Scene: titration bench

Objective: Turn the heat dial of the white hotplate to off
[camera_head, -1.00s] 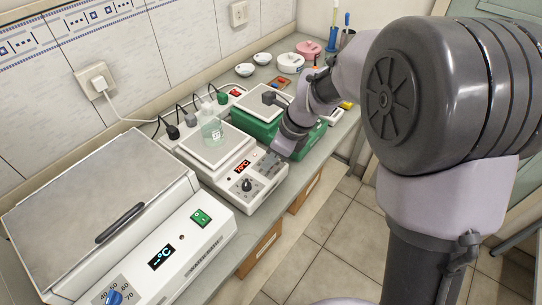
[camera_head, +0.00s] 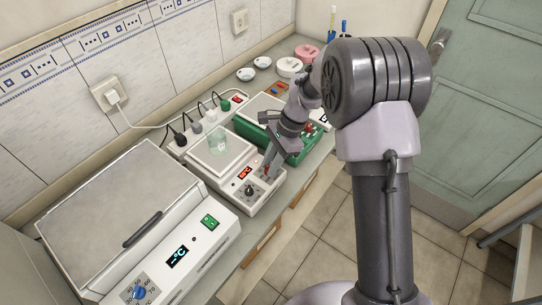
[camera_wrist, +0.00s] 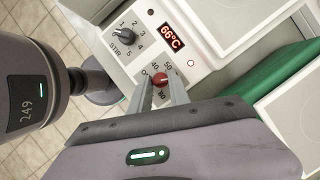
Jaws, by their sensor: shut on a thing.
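My gripper (camera_wrist: 162,88) is shut on the red heat dial, one finger on each side. In the head view my gripper (camera_head: 270,167) reaches down to the right part of the hotplate's panel. Some of the dial's markings are hidden by the fingers.
A green device (camera_head: 287,146) stands just beyond the hotplate. A large white bath (camera_head: 120,205) with a blue dial (camera_head: 139,292) stands at the left. Plugs and cables (camera_head: 195,129) run behind the hotplate. The floor (camera_head: 320,225) before the bench is free.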

